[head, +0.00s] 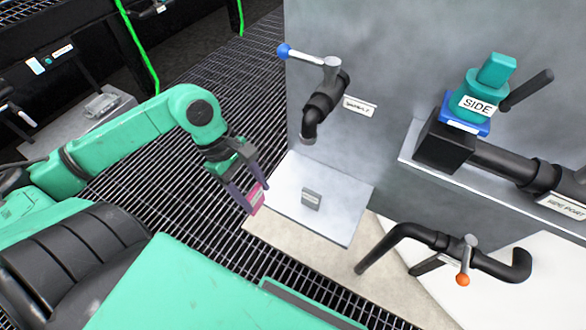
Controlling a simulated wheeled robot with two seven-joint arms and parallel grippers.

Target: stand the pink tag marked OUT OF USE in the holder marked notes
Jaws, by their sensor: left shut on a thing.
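The pink tag (259,201) is held between the fingers of my left gripper (248,199), in the middle of the head view. The gripper is shut on it and hangs just left of the pale grey shelf. The tag's lettering is too small to read. A small grey block-like piece (311,199) stands on the shelf, a little right of the tag and apart from it. It may be the holder, but no "notes" marking can be read. My right gripper is not in view.
The pale shelf (337,227) is otherwise bare. A black tap with a blue-ended handle (322,103) juts out above it. A bent black pipe with an orange-ended handle (440,242) lies to the right. A teal-topped SIDE fitting (478,104) stands further right. Dark grating (240,80) lies left.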

